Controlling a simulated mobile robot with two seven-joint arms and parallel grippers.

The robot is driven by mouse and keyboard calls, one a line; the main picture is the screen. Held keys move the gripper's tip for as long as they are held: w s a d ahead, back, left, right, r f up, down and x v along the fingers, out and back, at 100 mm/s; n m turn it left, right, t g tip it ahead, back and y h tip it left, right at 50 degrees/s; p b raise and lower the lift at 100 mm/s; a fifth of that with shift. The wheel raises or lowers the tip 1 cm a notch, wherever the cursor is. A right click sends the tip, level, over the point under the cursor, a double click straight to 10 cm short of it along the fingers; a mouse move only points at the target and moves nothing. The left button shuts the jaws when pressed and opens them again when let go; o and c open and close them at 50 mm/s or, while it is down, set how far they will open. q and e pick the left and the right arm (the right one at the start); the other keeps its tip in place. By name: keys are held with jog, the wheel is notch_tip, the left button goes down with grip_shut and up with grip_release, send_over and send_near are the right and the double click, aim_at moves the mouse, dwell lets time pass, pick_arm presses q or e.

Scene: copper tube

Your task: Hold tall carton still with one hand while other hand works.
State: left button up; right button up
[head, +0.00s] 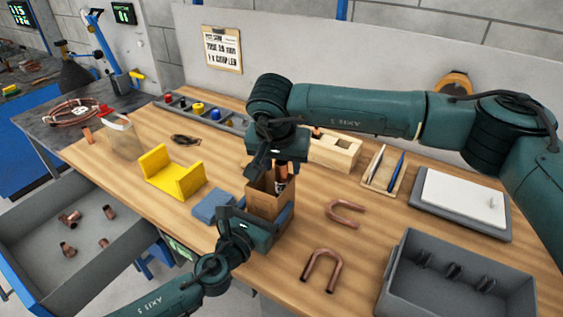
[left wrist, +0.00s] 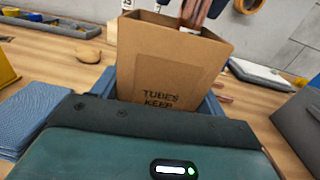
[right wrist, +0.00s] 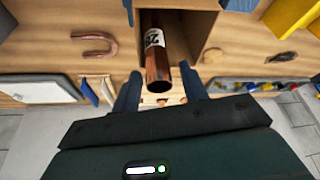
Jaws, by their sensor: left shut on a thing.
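The tall brown carton (head: 262,202) stands open-topped on the wooden table; its front, printed "TUBES KEEP", faces the left wrist view (left wrist: 165,65). My left gripper (head: 268,222) is shut on the carton low down, one blue finger on each side. A copper tube with a white label (right wrist: 155,55) stands in the carton, its upper end out of the opening. It also shows in the head view (head: 281,181). My right gripper (right wrist: 160,75) is above the carton with its fingers apart on either side of the tube's upper end; a gap shows beside the tube. The tube's lower end is hidden.
Two bent copper tubes (head: 321,269) lie right of the carton. A grey bin (head: 440,265) is at front right and a yellow cradle (head: 172,174) at left. A blue cloth-like block (head: 211,206) lies just left of the carton.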

jog(key=shift+o, duration=0.5)
jog(key=v, duration=1.2)
pick_arm(q)
jog(key=o, duration=1.1)
jog(key=shift+s+a, duration=0.1)
